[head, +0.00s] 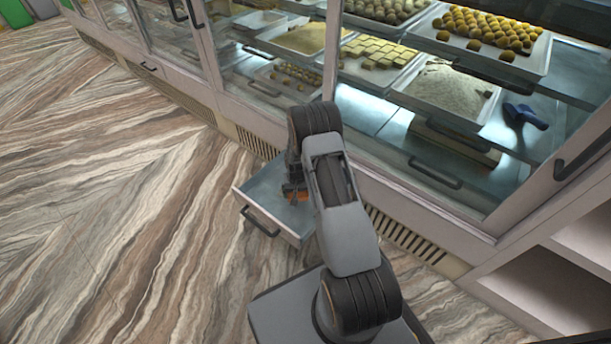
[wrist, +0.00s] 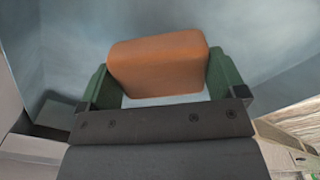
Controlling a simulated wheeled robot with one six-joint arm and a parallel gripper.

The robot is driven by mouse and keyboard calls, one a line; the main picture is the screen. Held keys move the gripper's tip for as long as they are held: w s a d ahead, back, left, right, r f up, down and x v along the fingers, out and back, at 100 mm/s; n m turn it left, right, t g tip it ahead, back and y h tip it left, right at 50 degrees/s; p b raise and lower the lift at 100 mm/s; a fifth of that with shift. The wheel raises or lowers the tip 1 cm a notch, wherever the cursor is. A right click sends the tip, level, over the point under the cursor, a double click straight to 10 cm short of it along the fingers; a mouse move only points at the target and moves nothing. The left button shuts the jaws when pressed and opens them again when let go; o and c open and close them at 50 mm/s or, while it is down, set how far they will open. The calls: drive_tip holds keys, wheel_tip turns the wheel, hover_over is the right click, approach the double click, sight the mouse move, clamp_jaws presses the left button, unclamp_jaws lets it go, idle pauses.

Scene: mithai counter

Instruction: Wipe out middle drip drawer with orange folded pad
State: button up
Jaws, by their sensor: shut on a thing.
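The middle drip drawer (head: 262,190) is pulled open below the glass counter in the head view, with its dark handle at the front. My gripper (head: 296,190) reaches down into it and is shut on the orange folded pad (head: 298,197). In the wrist view the pad (wrist: 158,65) sits between the two green fingers of my gripper (wrist: 160,78). The drawer's grey-blue metal inside (wrist: 262,30) fills the background there. My arm hides part of the drawer's right side. I cannot tell whether the pad touches the drawer floor.
The glass case holds trays of sweets (head: 378,76) and a blue scoop (head: 527,115). Vent grilles (head: 405,235) run along the base. The striped floor (head: 110,200) at left is clear.

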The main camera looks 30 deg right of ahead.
drive_tip(key=shift+r+p, duration=1.35)
drive_tip(key=shift+r, duration=1)
